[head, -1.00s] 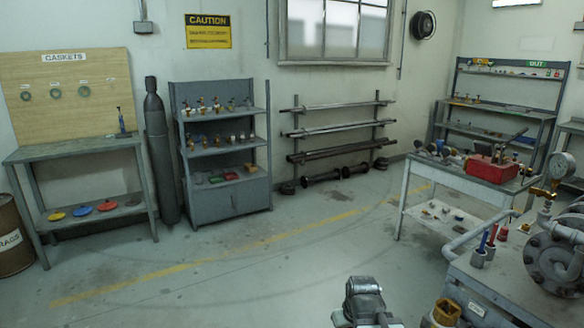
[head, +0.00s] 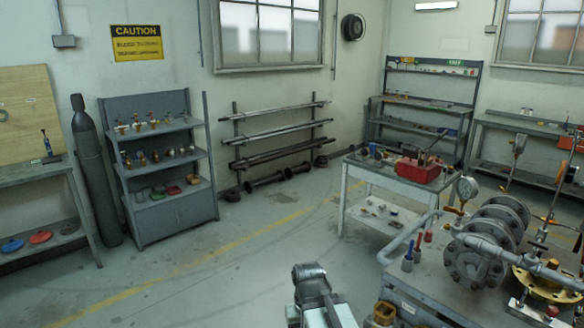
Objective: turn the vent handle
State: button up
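The valve assembly (head: 472,262), grey flanged pipework, stands on a grey bench at the right. A round pressure gauge (head: 467,188) rises from its left end. A small orange lever (head: 453,211) shows just below the gauge; I cannot tell whether it is the vent handle. A brass-coloured flange (head: 548,283) lies at the assembly's right. A grey part of my arm shows at the bottom centre, left of the bench and apart from the assembly. No gripper fingers can be made out.
A table (head: 352,172) with a red toolbox (head: 418,170) stands behind the bench. Shelves (head: 160,185) and a gas cylinder (head: 92,165) line the left wall. The middle floor is clear.

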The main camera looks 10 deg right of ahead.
aim_at(538, 243)
jog(key=u, duration=0.75)
jog(key=k, duration=0.55)
jog(key=u, duration=0.3)
